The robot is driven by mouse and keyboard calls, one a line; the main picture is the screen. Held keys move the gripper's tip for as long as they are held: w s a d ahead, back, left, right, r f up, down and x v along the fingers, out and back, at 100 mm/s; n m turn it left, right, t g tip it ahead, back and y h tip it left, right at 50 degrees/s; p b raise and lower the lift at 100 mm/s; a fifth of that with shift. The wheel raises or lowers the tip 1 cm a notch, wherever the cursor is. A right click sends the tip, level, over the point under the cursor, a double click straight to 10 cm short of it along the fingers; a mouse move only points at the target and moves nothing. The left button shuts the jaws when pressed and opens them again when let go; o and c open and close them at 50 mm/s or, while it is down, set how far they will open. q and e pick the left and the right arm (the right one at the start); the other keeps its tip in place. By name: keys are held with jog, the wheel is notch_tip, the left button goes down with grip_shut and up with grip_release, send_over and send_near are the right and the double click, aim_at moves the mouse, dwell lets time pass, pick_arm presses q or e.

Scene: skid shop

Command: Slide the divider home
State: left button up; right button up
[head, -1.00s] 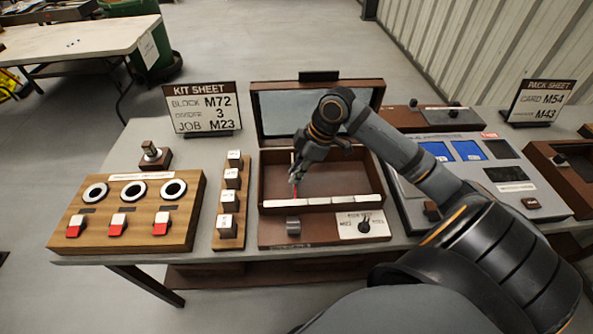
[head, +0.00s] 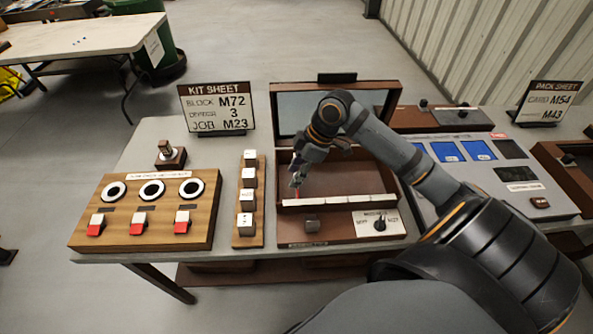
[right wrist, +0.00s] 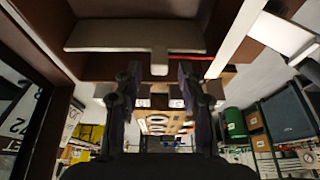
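The open brown box (head: 338,178) stands on the table in the head view, its lid raised behind it. My right gripper (head: 296,183) reaches down into its left part. In the right wrist view a pale grey plate with a short tab (right wrist: 138,36), apparently the divider, lies ahead of the fingers. My right gripper (right wrist: 159,85) is open there, with the tab in line with the gap between its fingers. I cannot tell whether they touch it. A thin red line shows beside the tab. The arm hides part of the box. My left gripper is not in view.
A wooden panel with three rings (head: 146,215) and a strip of pale blocks (head: 247,200) stand left of the box. A grey console (head: 500,178) stands to the right. The kit sheet sign (head: 218,108) stands behind left.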

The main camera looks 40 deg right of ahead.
jog(key=shift+d, duration=0.15)
jog(key=shift+d+r, duration=0.1)
jog(key=shift+r, duration=0.05)
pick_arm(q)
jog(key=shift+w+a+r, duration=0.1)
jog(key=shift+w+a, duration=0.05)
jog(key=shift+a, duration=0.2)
pick_arm(e)
jog(key=v, duration=0.7)
jog(key=shift+r, duration=0.15)
